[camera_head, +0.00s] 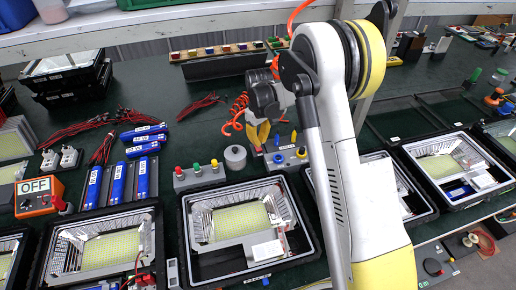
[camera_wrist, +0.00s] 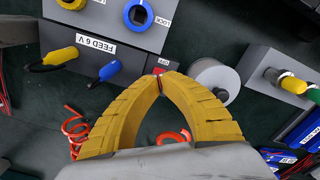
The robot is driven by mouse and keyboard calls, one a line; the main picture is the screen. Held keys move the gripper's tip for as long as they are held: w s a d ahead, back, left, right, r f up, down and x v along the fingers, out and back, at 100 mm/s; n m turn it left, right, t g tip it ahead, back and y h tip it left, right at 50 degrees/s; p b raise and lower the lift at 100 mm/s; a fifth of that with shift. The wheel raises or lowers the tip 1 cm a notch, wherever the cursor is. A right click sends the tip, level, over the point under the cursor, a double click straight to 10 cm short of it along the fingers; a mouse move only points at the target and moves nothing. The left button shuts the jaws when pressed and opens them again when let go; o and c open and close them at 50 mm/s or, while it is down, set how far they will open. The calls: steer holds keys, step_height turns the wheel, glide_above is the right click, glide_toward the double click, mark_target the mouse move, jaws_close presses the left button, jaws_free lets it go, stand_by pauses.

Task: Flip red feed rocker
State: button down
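The feed box, labelled "FEED 6 V", is a grey block in the wrist view (camera_wrist: 135,50) with a yellow and a blue plug in its face. It also shows in the head view (camera_head: 293,160), partly behind my arm. A small red part, which looks like the red rocker (camera_wrist: 163,62), sits at the box's lower right edge, just beyond my fingertips. Its position is hard to read. My gripper (camera_wrist: 162,80) has its two yellow fingers brought together at the tips, with nothing clearly held. In the head view my gripper (camera_head: 259,132) hangs just left of the box. Contact cannot be told.
A grey-white roll (camera_wrist: 214,80) stands close right of my fingertips. Beyond it is a grey block with coloured buttons (camera_head: 200,175). Orange coiled cable (camera_head: 238,110) lies near my gripper. Floodlight housings (camera_head: 245,275) line the bench front.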

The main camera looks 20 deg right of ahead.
mark_target(259, 149)
steer(key=shift+f+b, duration=1.4)
steer(key=shift+f, duration=0.5)
stand_by(1.0)
steer(key=shift+r, duration=0.2)
steer(key=shift+r+p, duration=2)
steer(key=shift+r, duration=1.35)
